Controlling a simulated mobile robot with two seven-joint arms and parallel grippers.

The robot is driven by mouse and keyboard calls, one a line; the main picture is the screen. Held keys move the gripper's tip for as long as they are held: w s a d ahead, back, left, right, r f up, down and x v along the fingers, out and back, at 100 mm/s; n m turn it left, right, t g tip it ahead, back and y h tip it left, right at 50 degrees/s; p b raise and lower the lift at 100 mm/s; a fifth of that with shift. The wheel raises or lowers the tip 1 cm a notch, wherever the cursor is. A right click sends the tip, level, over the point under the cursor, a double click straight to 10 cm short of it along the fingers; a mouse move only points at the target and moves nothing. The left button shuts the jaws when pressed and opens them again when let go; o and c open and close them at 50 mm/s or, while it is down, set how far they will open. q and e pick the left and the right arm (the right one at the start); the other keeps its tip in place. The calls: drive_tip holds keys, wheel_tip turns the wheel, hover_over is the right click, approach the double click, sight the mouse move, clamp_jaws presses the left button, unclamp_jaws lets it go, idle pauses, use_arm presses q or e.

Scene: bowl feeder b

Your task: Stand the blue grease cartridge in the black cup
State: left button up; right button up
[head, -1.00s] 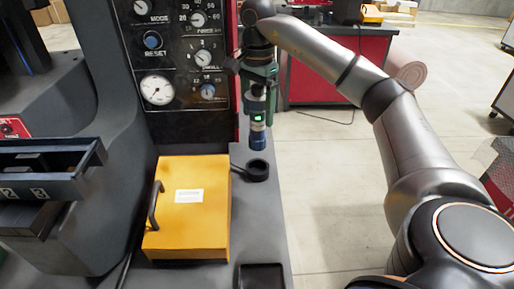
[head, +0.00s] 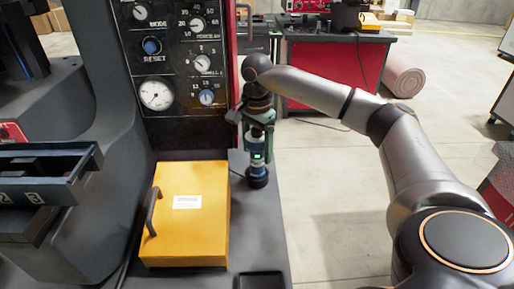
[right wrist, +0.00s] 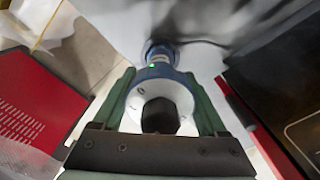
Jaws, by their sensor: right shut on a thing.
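The blue grease cartridge (head: 257,157), with a pale band and a small green light, stands upright below my right gripper (head: 258,137). My right gripper is shut on its upper part. The cartridge's dark blue lower end is at the black cup (head: 257,181), which sits on the grey ledge. The lower end seems to be in the cup's mouth, but I cannot tell how deep. In the right wrist view the cartridge (right wrist: 158,72) lies between the green fingers (right wrist: 160,95), its far end pointing away. My left gripper is not in view.
A yellow box (head: 188,225) with a handle stands left of the cup. The machine's gauge panel (head: 180,60) rises behind it. A dark drawer unit (head: 45,170) is at the left. A red cabinet (head: 335,75) stands at the back.

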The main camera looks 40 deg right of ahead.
drive_tip(key=o, duration=1.5)
drive_tip(key=shift+f, duration=0.1)
wheel_tip(320, 180, up, 12)
drive_tip(key=shift+r+p, duration=0.15)
drive_tip(key=shift+p, duration=0.55)
